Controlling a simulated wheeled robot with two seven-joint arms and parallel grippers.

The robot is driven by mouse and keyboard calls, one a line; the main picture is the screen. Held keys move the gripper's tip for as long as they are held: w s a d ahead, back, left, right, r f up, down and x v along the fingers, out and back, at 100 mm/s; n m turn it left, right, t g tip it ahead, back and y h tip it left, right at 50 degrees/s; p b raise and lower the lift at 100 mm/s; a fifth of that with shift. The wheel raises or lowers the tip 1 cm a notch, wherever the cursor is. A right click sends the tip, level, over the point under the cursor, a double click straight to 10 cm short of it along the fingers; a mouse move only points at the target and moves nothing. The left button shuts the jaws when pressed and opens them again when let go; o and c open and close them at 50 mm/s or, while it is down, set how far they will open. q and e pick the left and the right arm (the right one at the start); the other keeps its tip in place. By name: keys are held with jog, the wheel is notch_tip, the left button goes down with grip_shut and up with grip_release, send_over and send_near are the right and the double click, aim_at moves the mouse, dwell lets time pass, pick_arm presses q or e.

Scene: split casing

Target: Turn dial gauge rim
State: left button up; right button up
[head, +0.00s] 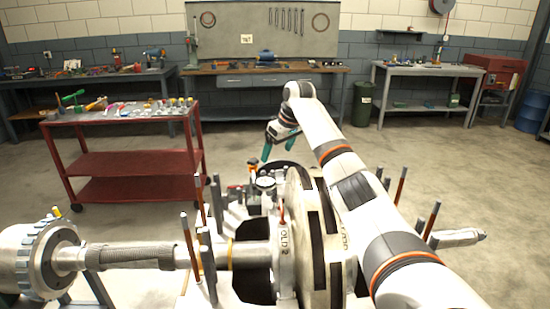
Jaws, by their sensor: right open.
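The dial gauge (265,183) shows as a small round pale face with a dark rim, standing on the casing just left of the large disc. My right arm comes in from the lower right and passes over the casing's right side. My right gripper (275,145), with teal fingers, is above and slightly beyond the gauge in the picture. It points down, is open and empty, and appears apart from the gauge. The gauge's markings are too small to read. My left gripper is not in view.
The split casing carries a large upright disc (303,232) and a thick shaft (135,255). Several upright studs, such as one at the left (191,245), stand around it. A red cart (125,165) with small items stands at the left. Workbenches line the wall; open floor lies between.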

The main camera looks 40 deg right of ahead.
jog(key=m, duration=0.2)
jog(key=m+h+p, duration=0.1)
jog(key=p, duration=0.1)
send_near(266, 181)
jog(key=x, duration=0.7)
jog(key=shift+w+f, duration=0.2)
jog(key=shift+c, duration=0.2)
jog(key=c, duration=1)
jog(key=shift+o, duration=0.2)
jog(key=shift+d+f+n+y+b, duration=0.15)
jog(key=shift+n+y+b, duration=0.25)
jog(key=shift+n+b, duration=0.65)
jog(key=shift+n, duration=0.55)
